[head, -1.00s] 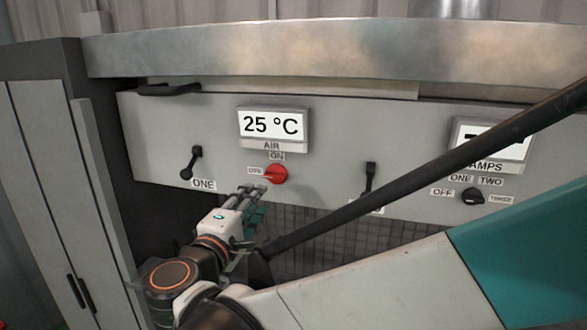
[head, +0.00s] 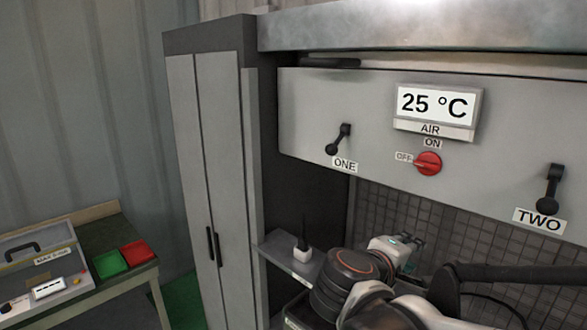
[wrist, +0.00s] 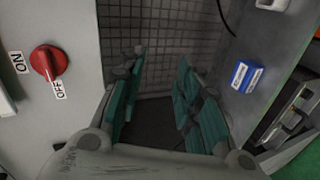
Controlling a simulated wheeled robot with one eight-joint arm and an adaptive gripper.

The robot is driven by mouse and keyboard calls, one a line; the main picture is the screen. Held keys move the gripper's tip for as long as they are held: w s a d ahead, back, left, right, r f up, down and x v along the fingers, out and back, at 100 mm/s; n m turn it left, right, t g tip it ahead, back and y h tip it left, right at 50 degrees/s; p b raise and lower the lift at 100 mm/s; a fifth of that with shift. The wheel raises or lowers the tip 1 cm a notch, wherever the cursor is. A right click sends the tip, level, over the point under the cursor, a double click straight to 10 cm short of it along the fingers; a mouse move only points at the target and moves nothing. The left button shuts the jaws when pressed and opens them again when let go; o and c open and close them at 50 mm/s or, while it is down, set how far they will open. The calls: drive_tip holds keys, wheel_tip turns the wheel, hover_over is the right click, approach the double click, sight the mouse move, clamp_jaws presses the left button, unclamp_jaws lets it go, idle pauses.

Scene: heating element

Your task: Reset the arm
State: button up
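The AIR display (head: 436,105) reads 25 °C. My arm is folded low at the bottom right of the head view.
Switch levers ONE (head: 338,140) and TWO (head: 550,188) are on the panel. A tall grey cabinet (head: 205,150) stands left of it. A table (head: 110,285) with red and green trays stands far left.

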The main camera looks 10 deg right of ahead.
drive_tip(key=s+a+f+m+y+b, duration=0.2)
drive_tip(key=f+b, duration=0.5)
drive_tip(key=f, duration=0.4)
drive_tip(key=s+a+f+m+g+y+b, duration=0.1)
drive_tip(key=s+a+f+y+b, duration=0.3)
drive_tip(key=f+b, duration=0.4)
drive_tip(key=s+a+f+m+y+b, duration=0.3)
drive_tip(key=f+b, duration=0.4)
drive_tip(key=f, duration=0.7)
drive_tip(key=shift+s+a+g+y, duration=0.15)
drive_tip(key=shift+s+g+y, duration=0.25)
drive_tip(key=shift+s+y, duration=0.5)
